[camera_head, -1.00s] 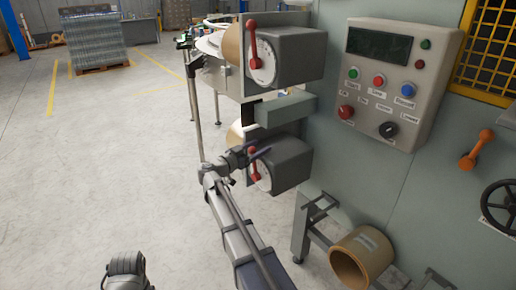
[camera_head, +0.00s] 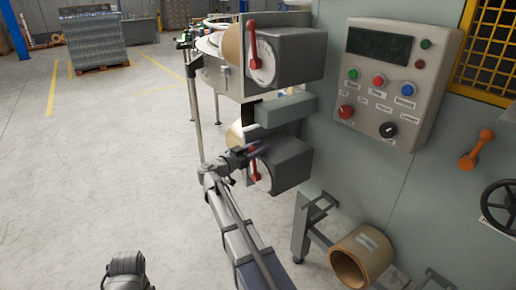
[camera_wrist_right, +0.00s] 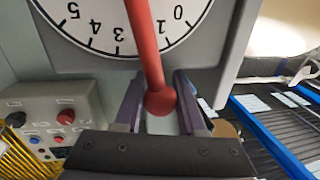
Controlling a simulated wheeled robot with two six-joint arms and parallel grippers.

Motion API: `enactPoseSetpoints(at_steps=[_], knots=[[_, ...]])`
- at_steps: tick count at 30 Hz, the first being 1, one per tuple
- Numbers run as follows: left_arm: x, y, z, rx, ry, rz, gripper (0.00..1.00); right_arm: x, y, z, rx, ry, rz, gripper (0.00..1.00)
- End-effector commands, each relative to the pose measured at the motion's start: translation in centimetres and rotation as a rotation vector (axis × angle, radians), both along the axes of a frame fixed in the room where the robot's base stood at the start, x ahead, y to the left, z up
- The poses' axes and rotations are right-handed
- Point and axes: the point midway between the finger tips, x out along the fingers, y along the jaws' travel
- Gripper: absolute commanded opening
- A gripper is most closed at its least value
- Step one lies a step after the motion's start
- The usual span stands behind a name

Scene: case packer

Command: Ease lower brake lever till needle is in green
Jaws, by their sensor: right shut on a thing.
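The lower brake lever (camera_head: 254,172) is red and sits on the front of the lower grey brake box (camera_head: 288,165), over a white dial (camera_head: 264,178). My right gripper (camera_head: 259,150) is at this lever's top end. In the right wrist view, the lever's red ball knob (camera_wrist_right: 160,101) is between the fingers of the right gripper (camera_wrist_right: 160,108), which is shut on it. The numbered dial (camera_wrist_right: 105,25) appears upside down there, with the lever across it. I cannot make out a separate needle or a green zone. My left gripper is out of view.
An upper brake box (camera_head: 295,55) with its own red lever (camera_head: 253,45) is above, with a grey block (camera_head: 285,110) between. A control panel (camera_head: 395,80) is to the right. A cardboard roll (camera_head: 362,256) lies below.

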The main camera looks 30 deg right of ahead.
Motion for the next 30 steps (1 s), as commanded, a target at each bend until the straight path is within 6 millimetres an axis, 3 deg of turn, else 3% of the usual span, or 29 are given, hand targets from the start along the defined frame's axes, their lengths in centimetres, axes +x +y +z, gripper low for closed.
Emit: enactPoseSetpoints(at_steps=[24, 30], knots=[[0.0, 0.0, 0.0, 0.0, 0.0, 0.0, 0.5, 0.0, 0.0, 0.0, 0.001, 0.001, 0.0, 0.0], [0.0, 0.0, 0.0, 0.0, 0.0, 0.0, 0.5, 1.1, 0.1, -0.4, -0.006, 0.094, 0.0, 0.0]])
